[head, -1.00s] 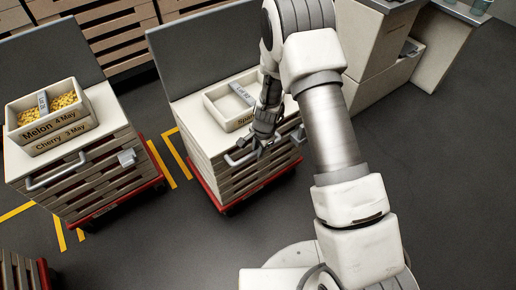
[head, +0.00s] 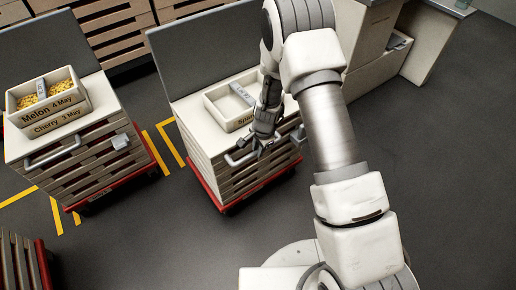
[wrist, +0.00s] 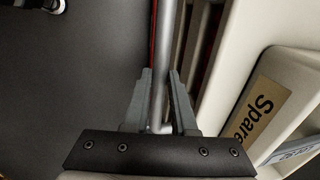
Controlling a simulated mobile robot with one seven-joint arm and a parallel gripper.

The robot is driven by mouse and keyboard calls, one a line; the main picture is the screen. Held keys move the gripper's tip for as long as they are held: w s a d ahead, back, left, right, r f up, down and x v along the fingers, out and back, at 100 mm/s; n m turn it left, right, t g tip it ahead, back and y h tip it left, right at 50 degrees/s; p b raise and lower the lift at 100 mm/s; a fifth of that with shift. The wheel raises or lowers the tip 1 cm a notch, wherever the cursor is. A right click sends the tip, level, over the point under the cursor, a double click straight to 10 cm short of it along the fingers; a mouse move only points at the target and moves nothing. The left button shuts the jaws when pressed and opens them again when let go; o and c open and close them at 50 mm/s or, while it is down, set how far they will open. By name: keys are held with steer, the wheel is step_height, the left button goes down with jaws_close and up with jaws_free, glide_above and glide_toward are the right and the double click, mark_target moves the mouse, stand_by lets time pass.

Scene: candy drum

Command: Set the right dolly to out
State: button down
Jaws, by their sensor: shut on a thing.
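The right dolly (head: 245,183) is a stack of slatted pale crates on a red wheeled base, in the middle of the head view. A grey handle (head: 233,160) runs along its front. My gripper (head: 258,146) is shut on this handle; in the wrist view the bar (wrist: 163,50) runs between the two fingers (wrist: 160,75). An open tray (head: 222,104) labelled "Spare" stands on top; its label (wrist: 258,108) also shows in the wrist view. My arm hides part of the dolly's right side.
The left dolly (head: 95,165) carries a tray of yellow candy (head: 40,112) labelled "Melon". Yellow floor lines (head: 168,143) lie between the dollies. Pale cabinets (head: 430,45) stand at the upper right. Dark floor (head: 170,245) is clear in front of the right dolly.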

steer(key=shift+s+d, duration=0.2)
steer(key=shift+s, duration=0.05)
steer(key=shift+f, duration=0.1)
steer(key=c, duration=0.7)
jaws_free()
steer(key=shift+c, duration=0.2)
step_height(320, 180, up, 17)
steer(key=s+d+p, duration=0.2)
steer(key=p, duration=0.3)
steer(key=shift+s+p, duration=0.35)
steer(key=shift+s, duration=0.05)
